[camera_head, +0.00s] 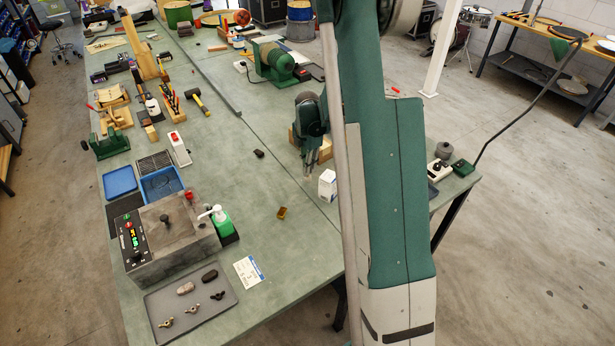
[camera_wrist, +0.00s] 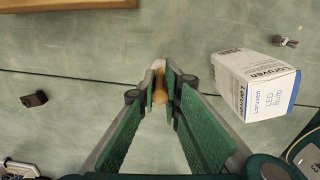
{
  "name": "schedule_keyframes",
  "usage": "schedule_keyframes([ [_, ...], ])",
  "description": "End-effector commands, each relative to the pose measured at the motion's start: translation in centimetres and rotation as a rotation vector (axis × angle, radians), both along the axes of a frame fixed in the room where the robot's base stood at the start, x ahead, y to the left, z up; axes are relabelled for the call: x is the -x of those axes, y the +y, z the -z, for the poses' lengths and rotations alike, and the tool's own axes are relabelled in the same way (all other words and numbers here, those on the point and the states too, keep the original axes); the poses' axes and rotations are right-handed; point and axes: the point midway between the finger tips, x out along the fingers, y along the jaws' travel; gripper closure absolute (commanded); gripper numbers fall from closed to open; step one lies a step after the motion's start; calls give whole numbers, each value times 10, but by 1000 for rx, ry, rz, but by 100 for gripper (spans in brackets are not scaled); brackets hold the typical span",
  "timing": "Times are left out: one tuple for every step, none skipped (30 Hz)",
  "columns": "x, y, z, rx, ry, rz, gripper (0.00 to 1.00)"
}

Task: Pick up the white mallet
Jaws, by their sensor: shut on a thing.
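The white mallet (camera_wrist: 158,66) shows in the wrist view as a small piece between my fingertips. Its far end is pale white and its near part is light wood colour; the fingers hide the rest. My gripper (camera_wrist: 168,84) is shut on it, with one green finger on each side. In the head view my gripper (camera_head: 311,168) points down over the green bench, to the left of a white box. The mallet is too small and covered to make out there. I cannot tell whether it touches the bench.
A white LED bulb box (camera_wrist: 256,84) stands close to the right of my gripper. A small dark block (camera_wrist: 34,99) lies to the left. A wooden piece (camera_wrist: 65,4) is at the wrist view's top left. In the head view, a brass-coloured block (camera_head: 282,213) lies on mostly clear bench.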

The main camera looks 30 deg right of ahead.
Motion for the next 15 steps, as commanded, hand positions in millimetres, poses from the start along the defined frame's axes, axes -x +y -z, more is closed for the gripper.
schedule_keyframes([
  [0,0,0,0,0,0,100],
  [0,0,0,0,0,0,100],
  [0,0,0,0,0,0,100],
  [0,0,0,0,0,0,100],
  [0,0,0,0,0,0,100],
  [0,0,-1,0,0,0,100],
  [0,0,-1,0,0,0,100],
  [0,0,-2,0,0,0,100],
  [0,0,-3,0,0,0,100],
  [0,0,-4,0,0,0,100],
  [0,0,-5,0,0,0,100],
  [0,0,-8,0,0,0,100],
  [0,0,-10,0,0,0,100],
  [0,0,-12,0,0,0,100],
  [0,0,-15,0,0,0,100],
])
